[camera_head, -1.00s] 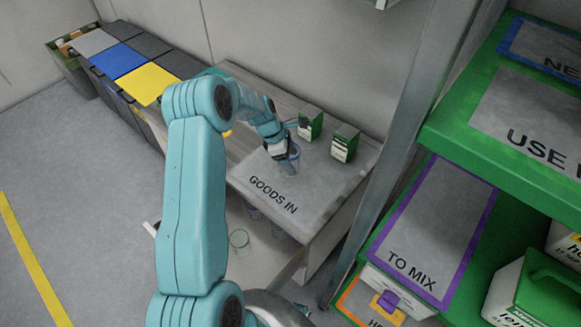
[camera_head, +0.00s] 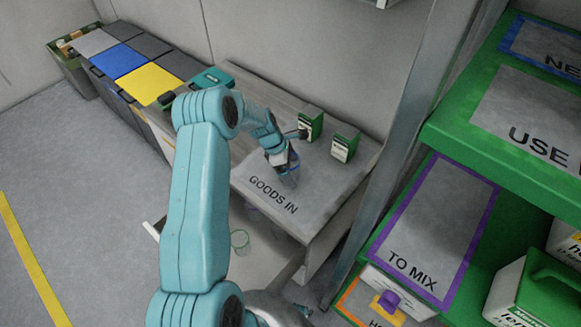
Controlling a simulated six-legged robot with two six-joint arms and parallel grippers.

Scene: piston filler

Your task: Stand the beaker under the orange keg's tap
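A clear beaker with a bluish rim (camera_head: 291,172) is at the GOODS IN surface (camera_head: 318,193), directly at my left gripper (camera_head: 286,163). The fingers overlap it, and I cannot tell whether they are closed on it or whether it touches the surface. Another clear vessel with a green rim (camera_head: 240,241) stands lower down, left of the bench. A purple tap (camera_head: 389,300) shows under the TO MIX shelf at the bottom. I cannot make out an orange keg. My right gripper is out of view.
Two green-and-white boxes (camera_head: 311,124) (camera_head: 344,144) stand behind the gripper on the bench. A grey post (camera_head: 392,140) separates the bench from the green shelves (camera_head: 450,125) at right. Bins (camera_head: 145,82) line the wall at left; the floor at left is clear.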

